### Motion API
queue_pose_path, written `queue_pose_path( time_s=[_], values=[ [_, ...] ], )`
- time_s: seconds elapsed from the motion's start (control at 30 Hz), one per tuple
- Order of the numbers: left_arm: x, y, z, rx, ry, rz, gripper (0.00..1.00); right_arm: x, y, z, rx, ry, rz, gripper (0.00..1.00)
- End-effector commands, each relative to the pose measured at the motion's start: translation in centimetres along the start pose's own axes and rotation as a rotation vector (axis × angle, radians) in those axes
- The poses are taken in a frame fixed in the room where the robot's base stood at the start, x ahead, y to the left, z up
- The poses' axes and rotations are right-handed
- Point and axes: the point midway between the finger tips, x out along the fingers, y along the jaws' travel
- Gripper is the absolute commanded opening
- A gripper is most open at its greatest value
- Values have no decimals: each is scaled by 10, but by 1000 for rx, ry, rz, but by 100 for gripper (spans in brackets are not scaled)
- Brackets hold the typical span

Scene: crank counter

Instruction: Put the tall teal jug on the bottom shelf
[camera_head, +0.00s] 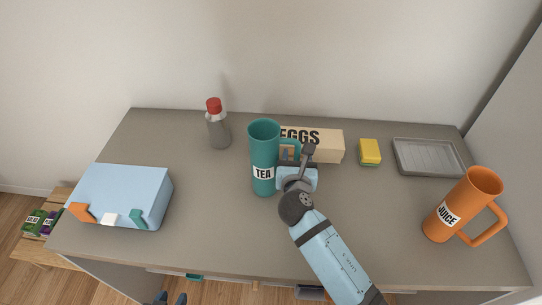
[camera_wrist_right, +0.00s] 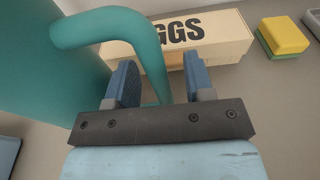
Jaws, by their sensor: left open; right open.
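The tall teal jug (camera_head: 264,150), labelled TEA, stands upright on the grey counter, left of centre. My right gripper (camera_head: 290,153) is open at its right side, by the handle. In the right wrist view the jug (camera_wrist_right: 50,75) fills the left. Its handle (camera_wrist_right: 153,62) reaches down between the open fingers of my right gripper (camera_wrist_right: 160,82), with no grip visible. My left gripper (camera_head: 170,298) shows only its dark fingertips, apart and empty, at the bottom edge below the counter front. I cannot make out the bottom shelf.
An egg box (camera_head: 325,146) lies close behind the handle. A yellow sponge (camera_head: 369,150), grey tray (camera_head: 430,157) and orange JUICE jug (camera_head: 465,205) are right. A grey bottle with a red cap (camera_head: 217,128) and light blue box (camera_head: 122,195) are left. A wooden bench (camera_head: 35,250) stands far left.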

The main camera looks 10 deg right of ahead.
Motion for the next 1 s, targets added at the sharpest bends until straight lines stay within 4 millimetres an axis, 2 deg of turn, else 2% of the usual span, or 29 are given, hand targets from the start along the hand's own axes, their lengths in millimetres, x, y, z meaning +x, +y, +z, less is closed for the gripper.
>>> queue_pose_path(
  time_s=[0.33,0.37,0.57,1.0],
  values=[
    [0,0,1,0,2,0,43,-2,2,0,0,0,0,48],
    [0,0,1,0,1,0,43,-2,2,0,0,0,0,46],
    [0,0,2,0,1,0,43,-2,2,-1,0,0,-1,0],
    [0,0,2,0,0,0,43,-1,1,2,0,-2,-1,0]
  ],
)
